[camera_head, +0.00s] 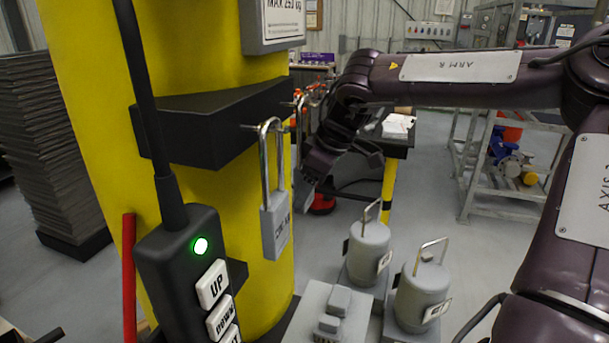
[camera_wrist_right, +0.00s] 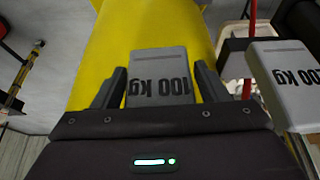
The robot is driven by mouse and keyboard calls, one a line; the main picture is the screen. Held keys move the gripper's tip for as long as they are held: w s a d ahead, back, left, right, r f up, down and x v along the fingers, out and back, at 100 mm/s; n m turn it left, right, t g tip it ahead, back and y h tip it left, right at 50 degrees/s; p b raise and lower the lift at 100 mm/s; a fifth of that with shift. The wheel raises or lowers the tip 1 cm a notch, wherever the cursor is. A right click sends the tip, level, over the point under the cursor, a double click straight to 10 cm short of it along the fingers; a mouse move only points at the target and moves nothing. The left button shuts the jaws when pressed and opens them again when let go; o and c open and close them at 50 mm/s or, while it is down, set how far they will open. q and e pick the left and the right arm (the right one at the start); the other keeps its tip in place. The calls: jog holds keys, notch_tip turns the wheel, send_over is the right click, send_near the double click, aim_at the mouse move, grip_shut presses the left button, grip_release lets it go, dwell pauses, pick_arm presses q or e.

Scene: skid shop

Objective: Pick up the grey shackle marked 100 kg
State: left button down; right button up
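A grey padlock-shaped shackle (camera_head: 276,225) hangs by its bow from a black bracket (camera_head: 215,125) on the yellow column in the head view. My right gripper (camera_head: 308,185) is just right of and behind it, at a second shackle that is mostly hidden there. In the right wrist view, a grey shackle body marked 100 kg (camera_wrist_right: 160,65) sits between the two dark fingers of the right gripper (camera_wrist_right: 160,88). Narrow gaps show beside the fingers, so they look open around it. My left gripper is not in view.
A pendant control (camera_head: 195,270) with a green light hangs in front of the column. Two grey weights with handles (camera_head: 370,245) (camera_head: 422,295) stand below right. A dark table (camera_head: 395,143) and a grey metal rack (camera_head: 480,165) are behind.

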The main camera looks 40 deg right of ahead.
jog(key=c, duration=0.9)
jog(key=shift+w, duration=0.1)
jog(key=shift+c, duration=0.3)
jog(key=shift+r, duration=0.15)
